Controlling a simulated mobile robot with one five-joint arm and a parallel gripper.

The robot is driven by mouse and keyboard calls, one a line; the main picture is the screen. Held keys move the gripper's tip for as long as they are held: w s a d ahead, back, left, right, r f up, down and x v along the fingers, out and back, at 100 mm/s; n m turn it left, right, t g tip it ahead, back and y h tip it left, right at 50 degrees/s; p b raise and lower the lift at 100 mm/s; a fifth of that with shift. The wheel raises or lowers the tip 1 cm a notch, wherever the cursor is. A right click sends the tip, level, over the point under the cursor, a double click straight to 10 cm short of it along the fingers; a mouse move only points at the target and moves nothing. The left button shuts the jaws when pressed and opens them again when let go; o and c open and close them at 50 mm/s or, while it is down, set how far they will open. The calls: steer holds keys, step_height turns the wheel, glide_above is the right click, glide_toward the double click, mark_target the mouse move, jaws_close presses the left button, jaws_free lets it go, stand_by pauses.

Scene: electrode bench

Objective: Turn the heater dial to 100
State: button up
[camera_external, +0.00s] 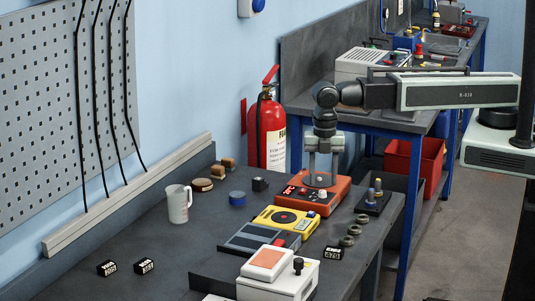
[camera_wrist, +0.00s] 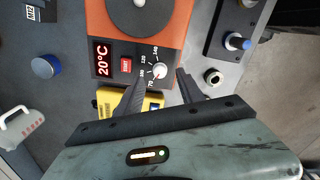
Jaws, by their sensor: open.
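The orange heater (camera_external: 336,192) stands on the dark bench with a round grey plate on top. In the wrist view the heater (camera_wrist: 174,40) shows a display (camera_wrist: 102,58) reading 20°C and a red switch (camera_wrist: 126,65). Its small white dial (camera_wrist: 160,71) has a printed number scale beside it; the dial's pointer is too small to read. The dial also shows in the external view (camera_external: 322,194). My gripper (camera_external: 323,163) hangs pointing down above the heater. In the wrist view my open gripper (camera_wrist: 160,82) has one finger on each side of the dial's position, apparently not touching it.
Metal rings (camera_external: 349,235) and a dark post holder (camera_external: 374,200) lie to the right. A blue roll (camera_external: 237,198) and a mug (camera_external: 179,204) stand left.

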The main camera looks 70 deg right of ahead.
mark_target(323, 191)
step_height(323, 191, down, 4)
steer(key=shift+b, duration=1.25)
steer(key=shift+r, duration=0.15)
steer(key=shift+c, duration=0.4)
jaws_close()
steer(key=shift+m, duration=0.3)
steer(key=m, duration=0.3)
steer(key=shift+m, duration=2.5)
